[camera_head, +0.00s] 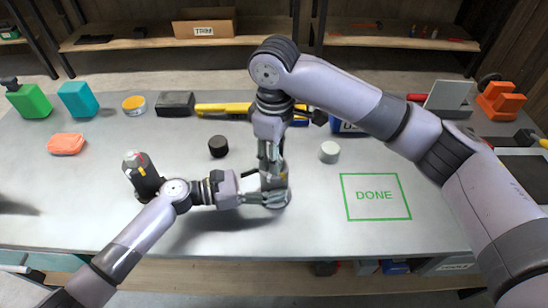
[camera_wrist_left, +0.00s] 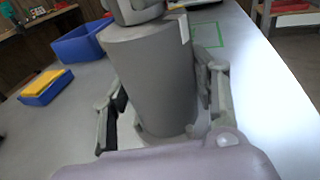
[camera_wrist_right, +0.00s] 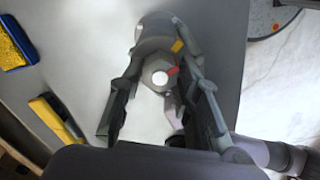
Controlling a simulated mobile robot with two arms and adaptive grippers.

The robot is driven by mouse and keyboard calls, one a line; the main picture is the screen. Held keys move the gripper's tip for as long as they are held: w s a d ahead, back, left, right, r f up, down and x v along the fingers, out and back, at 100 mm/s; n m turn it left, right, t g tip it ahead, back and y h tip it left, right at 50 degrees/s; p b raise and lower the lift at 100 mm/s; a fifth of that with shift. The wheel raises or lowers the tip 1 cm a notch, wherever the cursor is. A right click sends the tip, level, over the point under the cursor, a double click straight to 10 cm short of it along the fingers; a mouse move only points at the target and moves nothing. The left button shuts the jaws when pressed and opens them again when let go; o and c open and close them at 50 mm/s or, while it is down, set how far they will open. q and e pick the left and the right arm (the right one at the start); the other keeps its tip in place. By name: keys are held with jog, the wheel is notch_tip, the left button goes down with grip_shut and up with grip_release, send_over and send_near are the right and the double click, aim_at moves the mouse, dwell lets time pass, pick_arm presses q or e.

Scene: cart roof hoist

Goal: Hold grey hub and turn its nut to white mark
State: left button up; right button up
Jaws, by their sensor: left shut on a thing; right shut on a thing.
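The grey hub (camera_head: 277,192) stands upright on the table on a round base. In the left wrist view the hub (camera_wrist_left: 152,80) is a wide grey body with a pale strip, seemingly the white mark (camera_wrist_left: 184,28), on its upper edge. My left gripper (camera_head: 262,187) is shut on the hub's body from the side. My right gripper (camera_head: 270,163) comes from above and is shut on the nut (camera_wrist_right: 158,75) on top. The nut has a white round centre and a red pointer (camera_wrist_right: 172,71). A yellow mark (camera_wrist_right: 177,46) is on the hub's rim near it. The white mark is not visible in the right wrist view.
A dark hub (camera_head: 147,178) stands to the left. A black puck (camera_head: 218,146) and a white puck (camera_head: 329,151) lie behind the grey hub. A green DONE frame (camera_head: 375,196) is on the right. Coloured blocks and tools line the back; the front table is clear.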

jog(key=shift+m, duration=1.1)
jog(key=shift+m, duration=1.2)
jog(key=o, duration=1)
jog(key=shift+n, duration=1.2)
